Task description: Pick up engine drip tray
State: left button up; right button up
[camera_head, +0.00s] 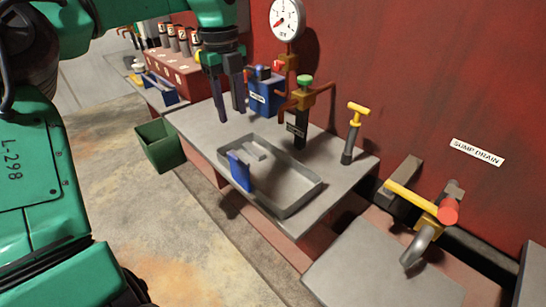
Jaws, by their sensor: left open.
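The engine drip tray (297,188) is a shallow grey rectangular tray lying on a grey bench top. A blue upright piece (239,171) stands at its near left side, and a small grey bar shows inside it. My left gripper (231,115) is open and empty, pointing down above the bench, behind and to the left of the tray and apart from it. My right gripper is not in view.
Behind the tray stand a blue box (264,97), a green-topped valve (303,104) and a yellow T-handle (353,130). A green bin (160,145) is on the floor at left. A yellow-handled drain tap (421,212) stands at right.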

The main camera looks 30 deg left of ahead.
pick_arm(q)
send_over(234, 156)
jog(key=f, duration=0.5)
jog(key=shift+s+f, duration=0.25)
jog(key=shift+f, duration=0.05)
jog(key=f, duration=0.4)
jog(key=f+p, duration=0.1)
jog(key=f, duration=0.3)
jog(key=shift+w+f, duration=0.2)
jog(key=shift+f, duration=0.05)
grip_shut()
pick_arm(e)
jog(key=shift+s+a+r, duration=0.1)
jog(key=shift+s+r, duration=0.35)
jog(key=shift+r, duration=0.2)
pick_arm(q)
jog(key=shift+r, duration=0.1)
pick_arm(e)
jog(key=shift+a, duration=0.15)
